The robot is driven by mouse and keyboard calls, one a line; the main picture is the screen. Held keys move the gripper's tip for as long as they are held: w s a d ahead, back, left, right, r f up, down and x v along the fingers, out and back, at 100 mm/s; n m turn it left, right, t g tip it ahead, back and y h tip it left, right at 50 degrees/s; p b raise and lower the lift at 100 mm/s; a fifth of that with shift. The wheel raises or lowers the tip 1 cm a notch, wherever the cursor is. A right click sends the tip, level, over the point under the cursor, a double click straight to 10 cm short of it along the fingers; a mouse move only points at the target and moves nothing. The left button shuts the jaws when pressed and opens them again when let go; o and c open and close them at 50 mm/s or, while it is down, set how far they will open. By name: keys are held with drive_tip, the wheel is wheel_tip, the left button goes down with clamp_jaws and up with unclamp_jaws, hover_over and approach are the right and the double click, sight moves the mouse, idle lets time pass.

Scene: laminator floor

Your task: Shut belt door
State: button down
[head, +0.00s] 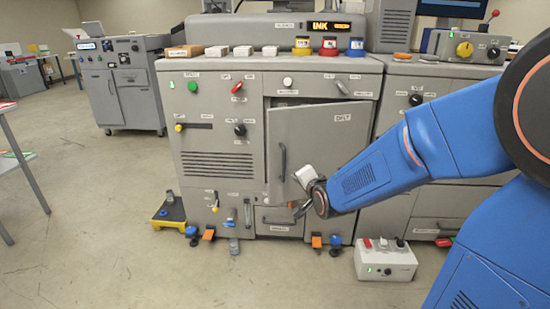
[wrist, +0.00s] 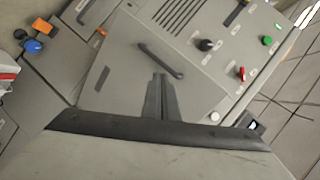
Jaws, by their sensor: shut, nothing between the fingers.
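The belt door (head: 312,135) is a grey panel with a small label, in the middle of the grey machine in the head view. It stands ajar, its left, handle side swung out from the frame, with a gap along its top. A dark bar handle (head: 283,161) is near its left edge. My gripper (wrist: 158,80) is shut and empty. In the wrist view its fingertips lie over the door face (wrist: 120,75), close to the handle (wrist: 160,60); I cannot tell whether they touch.
Knobs and buttons, including a green one (head: 193,87), cover the panel left of the door. Orange and blue pedals stick out at the machine's foot. A white box (head: 386,260) stands on the floor at right, a yellow-black step (head: 168,212) at left. The floor in front is clear.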

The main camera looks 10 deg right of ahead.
drive_tip(key=w+a+f+m+t, duration=0.1)
drive_tip(key=w+f+m+t, duration=0.1)
drive_tip(key=w+m+t, duration=0.3)
drive_tip(key=g, duration=0.1)
approach(274, 153)
drive_tip(key=w, duration=0.6)
drive_tip(key=shift+w+a+r, duration=0.1)
drive_tip(key=shift+w+a, duration=0.05)
drive_tip(key=shift+w, duration=0.05)
